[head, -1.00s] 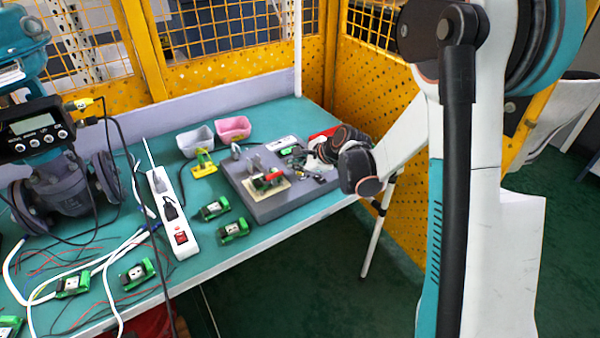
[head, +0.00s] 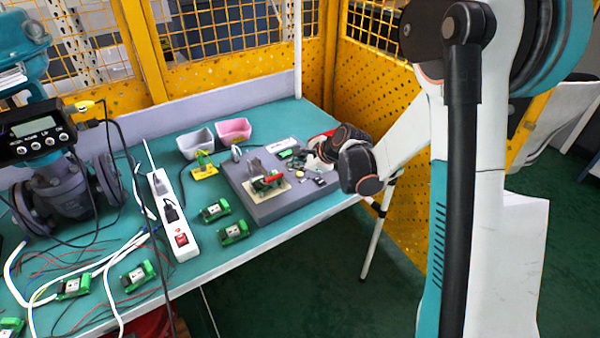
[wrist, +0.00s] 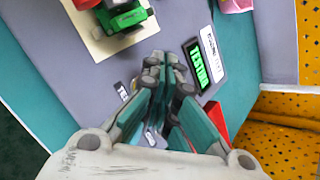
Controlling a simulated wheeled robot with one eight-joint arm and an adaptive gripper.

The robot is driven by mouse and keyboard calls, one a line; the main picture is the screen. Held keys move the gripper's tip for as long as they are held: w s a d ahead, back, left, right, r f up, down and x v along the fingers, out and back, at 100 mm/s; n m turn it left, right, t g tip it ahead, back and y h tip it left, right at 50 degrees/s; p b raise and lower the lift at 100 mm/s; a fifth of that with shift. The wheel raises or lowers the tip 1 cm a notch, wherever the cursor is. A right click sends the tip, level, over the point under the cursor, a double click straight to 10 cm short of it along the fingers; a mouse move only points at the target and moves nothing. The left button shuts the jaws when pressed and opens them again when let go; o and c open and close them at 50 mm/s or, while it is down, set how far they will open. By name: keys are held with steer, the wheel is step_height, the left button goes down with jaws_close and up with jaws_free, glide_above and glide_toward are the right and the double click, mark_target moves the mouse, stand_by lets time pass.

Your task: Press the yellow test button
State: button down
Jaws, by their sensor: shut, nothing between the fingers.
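A small yellowish spot (head: 306,172), which looks like the test button, shows on the right part of the grey board in the head view. It is too small to make out clearly. Whether the fingertips touch anything I cannot tell.
A green and red part on a cream plate (head: 268,184) sits on the board, left of my gripper. Grey (head: 195,142) and pink (head: 233,130) bins stand behind. A power strip (head: 172,215) and green modules lie on the left. Yellow mesh panels close off the back and right.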

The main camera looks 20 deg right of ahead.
mark_target(298, 175)
steer(key=shift+r, duration=0.2)
steer(key=shift+r+p, duration=1.6)
steer(key=shift+r, duration=0.8)
